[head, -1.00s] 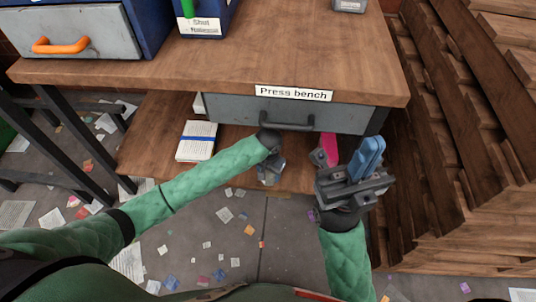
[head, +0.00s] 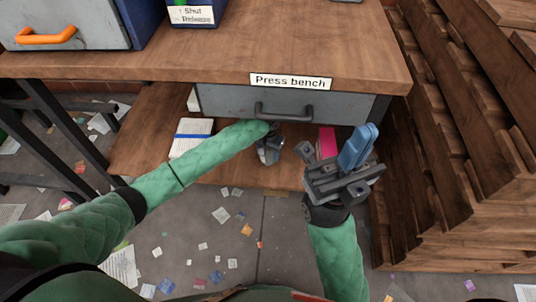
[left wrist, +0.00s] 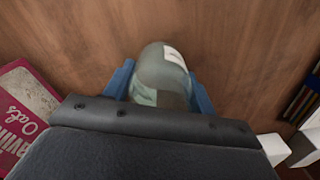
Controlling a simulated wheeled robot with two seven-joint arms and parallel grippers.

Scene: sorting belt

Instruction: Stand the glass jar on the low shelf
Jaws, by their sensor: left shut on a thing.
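The glass jar (left wrist: 163,72) is pale and see-through with light label patches. In the left wrist view it sits between the two blue fingers of my left gripper (left wrist: 160,88), which is shut on it. Brown wood lies behind it; I cannot tell whether the jar touches it. In the head view my left gripper (head: 268,152) is small and partly hidden by its arm, over the low shelf (head: 150,140) under the bench drawer. My right gripper (head: 358,148) has its blue fingers close together, empty, in front of the shelf's right end.
A pink oats box (head: 327,142) stands on the shelf, also in the left wrist view (left wrist: 22,115). A white stack with a blue band (head: 190,138) lies on the shelf's left. The drawer (head: 230,103) hangs above. Stacked wood (head: 450,150) rises at right.

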